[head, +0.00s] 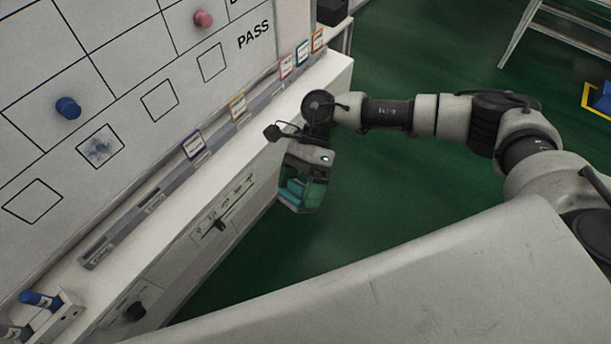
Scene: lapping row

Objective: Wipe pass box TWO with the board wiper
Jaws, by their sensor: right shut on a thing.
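The white board (60,60) fills the upper left of the head view and carries a slanting row of several square outlines near the word PASS. One box (100,147), second from the left end, has a blue-grey smudge inside; the others look clean. No box numbers are readable, so I cannot tell by label which is TWO. My right gripper (303,180) is shut on a teal block, which looks like the board wiper (300,194). It holds it over the green floor, in front of the white cabinet and apart from the board. My left gripper is not in view.
A grey rail (125,220) with several coloured tags runs along the ledge below the board. A blue magnet (68,107) and a pink magnet (203,19) sit on the board. Blue-capped pens (42,300) stand in a holder at lower left. Green floor (420,200) is open at right.

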